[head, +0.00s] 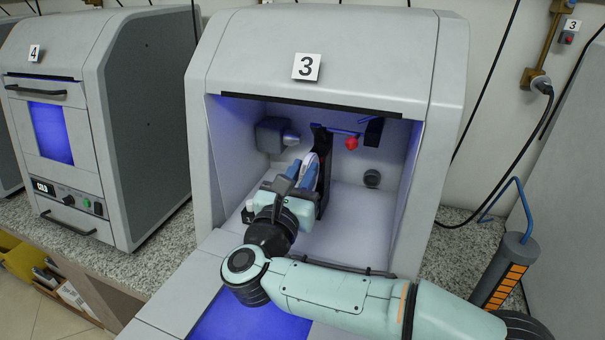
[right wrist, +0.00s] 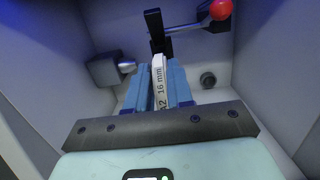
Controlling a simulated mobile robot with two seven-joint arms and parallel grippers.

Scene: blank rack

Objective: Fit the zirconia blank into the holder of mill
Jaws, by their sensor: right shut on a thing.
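The zirconia blank (right wrist: 159,82) is a thin white disc, seen edge-on in the right wrist view with the lettering "A2 16 mm". My right gripper (right wrist: 153,85) is shut on it, with blue fingers on both sides. In the head view the right gripper (head: 305,174) is inside the open chamber of mill 3 (head: 325,50). The dark holder (head: 323,142) stands upright in the chamber, right by the blank; I cannot tell whether they touch. A lever with a red knob (head: 351,143) joins the holder's top and shows in the right wrist view (right wrist: 220,10). My left gripper is out of view.
A grey spindle block (head: 274,135) sits at the chamber's left, and a round dark fitting (head: 372,178) is on the back wall. Mill 4 (head: 90,110), closed, stands to the left. A grey cylinder with orange stripes (head: 506,268) stands at the right. The chamber floor's right side is clear.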

